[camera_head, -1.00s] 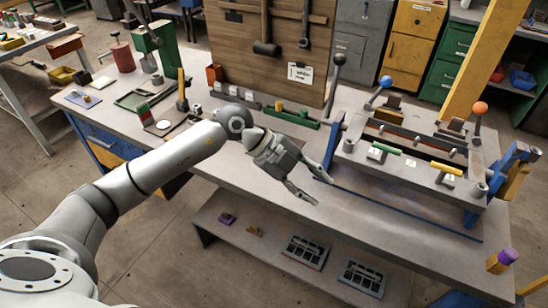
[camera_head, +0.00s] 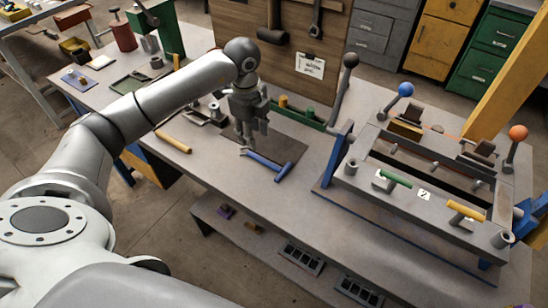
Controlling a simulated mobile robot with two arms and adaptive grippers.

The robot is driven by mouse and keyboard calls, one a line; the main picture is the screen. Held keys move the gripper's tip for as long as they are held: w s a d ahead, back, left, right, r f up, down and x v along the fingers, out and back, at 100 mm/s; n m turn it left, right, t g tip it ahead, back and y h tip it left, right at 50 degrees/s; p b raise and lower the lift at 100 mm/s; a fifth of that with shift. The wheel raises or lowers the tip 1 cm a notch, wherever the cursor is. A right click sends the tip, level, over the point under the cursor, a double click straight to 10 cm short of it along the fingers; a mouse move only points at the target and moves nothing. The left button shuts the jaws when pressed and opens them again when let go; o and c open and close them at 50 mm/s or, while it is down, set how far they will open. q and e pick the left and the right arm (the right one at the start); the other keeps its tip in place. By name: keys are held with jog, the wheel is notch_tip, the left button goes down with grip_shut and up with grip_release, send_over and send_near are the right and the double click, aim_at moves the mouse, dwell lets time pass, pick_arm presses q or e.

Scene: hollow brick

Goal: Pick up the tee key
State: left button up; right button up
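A blue T-shaped key (camera_head: 264,162) lies on a dark mat on the workbench, in the middle of the head view. Its short crossbar is at the right end and its shank runs up and left. My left gripper (camera_head: 253,142) points down over the mat, close to the left end of the shank. Its fingers look apart, with nothing visible held between them. I cannot tell whether a finger touches the key. My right gripper is not in view.
A yellow-handled tool (camera_head: 174,142) lies left of the mat. A green rail (camera_head: 305,117) stands behind it. A fixture (camera_head: 385,212) with upright ball-topped levers fills the right of the bench (camera_head: 270,215). The bench front between them is clear.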

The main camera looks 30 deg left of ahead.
aim_at(255, 156)
pick_arm(q)
jog(key=f, duration=0.3)
jog(key=shift+s, duration=0.2)
jog(key=shift+f+p, duration=0.3)
jog(key=shift+p, duration=0.05)
jog(key=f, duration=0.1)
jog(key=f+p, duration=0.1)
jog(key=f, duration=0.1)
jog(key=shift+w+f, duration=0.2)
jog(key=shift+f, duration=0.1)
jog(key=shift+w+f+p, duration=0.1)
jog(key=shift+f+p, duration=0.2)
jog(key=shift+f, duration=0.3)
jog(key=shift+c, duration=0.9)
jog(key=c, duration=0.5)
grip_shut()
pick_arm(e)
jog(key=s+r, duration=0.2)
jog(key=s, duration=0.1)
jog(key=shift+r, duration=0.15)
